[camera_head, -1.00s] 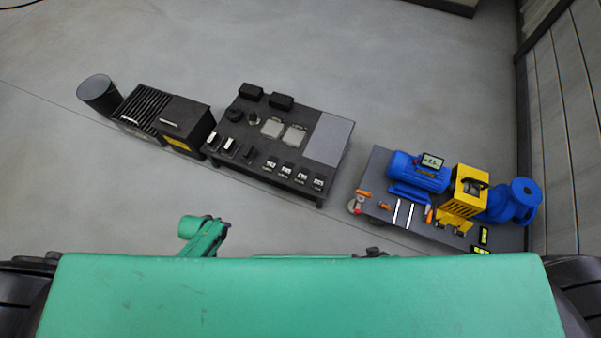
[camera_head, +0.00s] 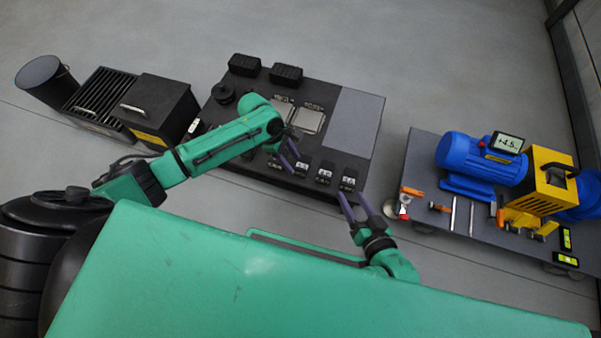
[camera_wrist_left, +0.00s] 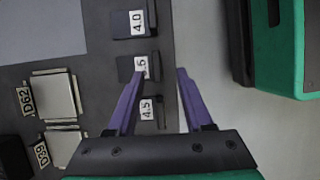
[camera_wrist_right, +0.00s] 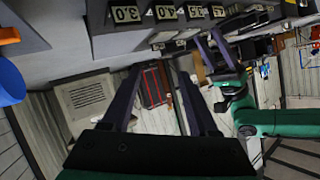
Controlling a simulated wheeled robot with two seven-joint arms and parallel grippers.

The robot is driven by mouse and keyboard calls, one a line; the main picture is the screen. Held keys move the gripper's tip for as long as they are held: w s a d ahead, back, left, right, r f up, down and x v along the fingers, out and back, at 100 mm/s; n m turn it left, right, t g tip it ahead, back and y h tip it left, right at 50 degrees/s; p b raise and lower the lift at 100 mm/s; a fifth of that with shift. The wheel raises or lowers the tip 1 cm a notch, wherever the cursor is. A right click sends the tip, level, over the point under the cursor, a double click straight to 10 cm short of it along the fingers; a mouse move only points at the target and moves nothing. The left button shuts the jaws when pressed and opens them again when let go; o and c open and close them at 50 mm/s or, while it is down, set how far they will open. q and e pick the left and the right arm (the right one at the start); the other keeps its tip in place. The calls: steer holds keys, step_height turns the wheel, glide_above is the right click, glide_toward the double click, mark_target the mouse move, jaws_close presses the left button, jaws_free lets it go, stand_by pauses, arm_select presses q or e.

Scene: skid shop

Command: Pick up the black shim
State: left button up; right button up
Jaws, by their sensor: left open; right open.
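Several black pieces with white number labels stand in a row along the near edge of the dark bench (camera_head: 228,165); one is the right-hand piece (camera_head: 348,179). I cannot tell which is the black shim. The left wrist view shows one labelled 4.0 (camera_wrist_left: 133,22), one partly covered by a finger (camera_wrist_left: 126,66), and one labelled 4.5 (camera_wrist_left: 148,112). My left gripper (camera_head: 287,152) is open and empty above this row; it also shows in the left wrist view (camera_wrist_left: 165,70). My right gripper (camera_head: 354,196) is open and empty, just off the bench's near right corner.
A grey panel (camera_head: 355,120) covers the bench's right end. A black box (camera_head: 160,108) stands left. To the right, a skid (camera_head: 425,165) carries a blue motor (camera_head: 480,160), a yellow guard (camera_head: 553,180) and loose tools. Grey floor separates bench and skid.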

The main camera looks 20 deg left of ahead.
mark_target(299, 169)
arm_select(q)
steer(key=shift+x, duration=0.8)
steer(key=b+x, duration=0.3)
steer(key=shift+w+a+f, duration=0.15)
steer(key=shift+w+a, duration=0.05)
steer(key=shift+w, duration=0.05)
arm_select(e)
step_height(299, 169, down, 5)
arm_select(q)
steer(key=shift+b+x, duration=0.7)
steer(key=shift+x, duration=0.2)
steer(key=shift+d, duration=0.15)
jaws_close()
arm_select(e)
steer(key=w+r+t, duration=0.4)
steer(key=w+r, duration=0.4)
steer(key=r, duration=0.2)
steer(key=shift+d+r+t+y, duration=0.25)
steer(key=shift+r+t+y, duration=0.05)
steer(key=shift+t+y, duration=0.1)
